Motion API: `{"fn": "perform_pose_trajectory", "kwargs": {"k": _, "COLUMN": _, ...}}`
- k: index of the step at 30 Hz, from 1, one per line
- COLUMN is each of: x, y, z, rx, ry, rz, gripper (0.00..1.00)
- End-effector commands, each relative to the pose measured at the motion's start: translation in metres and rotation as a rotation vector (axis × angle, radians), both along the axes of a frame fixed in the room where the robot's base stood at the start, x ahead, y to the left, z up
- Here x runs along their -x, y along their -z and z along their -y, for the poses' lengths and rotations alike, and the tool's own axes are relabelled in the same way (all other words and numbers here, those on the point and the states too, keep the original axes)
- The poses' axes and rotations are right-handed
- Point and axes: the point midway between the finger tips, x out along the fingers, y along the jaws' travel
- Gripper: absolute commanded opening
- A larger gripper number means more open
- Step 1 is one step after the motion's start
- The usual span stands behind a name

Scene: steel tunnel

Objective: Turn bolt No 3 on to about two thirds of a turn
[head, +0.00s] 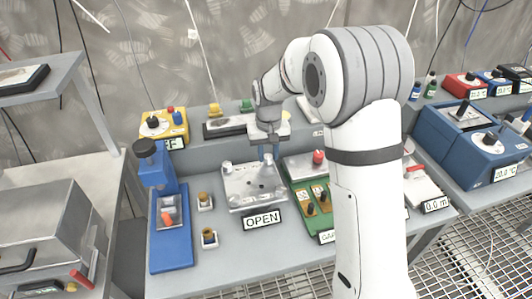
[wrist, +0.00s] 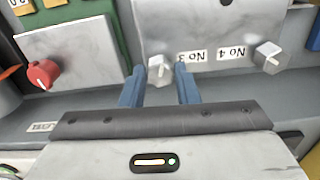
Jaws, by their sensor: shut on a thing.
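Bolt No 3 (wrist: 158,71) is a pale metal hex-headed bolt on a steel plate (wrist: 205,22); its label No 3 (wrist: 192,57) reads upside down in the wrist view. My gripper (wrist: 160,75) has its blue fingers on either side of this bolt head and is shut on it. Bolt No 4 (wrist: 268,57) stands to the right with its own label. In the head view the plate (head: 245,196) lies on the grey bench behind an OPEN sign (head: 262,219), and my gripper (head: 268,154) reaches down to its far part. The bolt's turned angle cannot be told.
A green-based unit with a red knob (head: 318,157) sits close to the plate's right. A blue press-like stand (head: 170,215) and two small brass-topped pieces (head: 208,237) are to its left. A yellow box (head: 163,128) stands behind. My arm hides part of the bench.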

Motion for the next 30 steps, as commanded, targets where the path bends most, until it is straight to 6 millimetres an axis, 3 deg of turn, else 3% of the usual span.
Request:
{"fn": "perform_pose_trajectory", "kwargs": {"k": 15, "x": 0.0041, "y": 0.0033, "z": -0.0003, "rx": 0.007, "ry": 0.462, "rz": -0.013, "gripper": 0.05}}
{"fn": "perform_pose_trajectory", "kwargs": {"k": 30, "x": 0.0043, "y": 0.0035, "z": -0.0014, "rx": 0.008, "ry": 0.684, "rz": -0.013, "gripper": 0.05}}
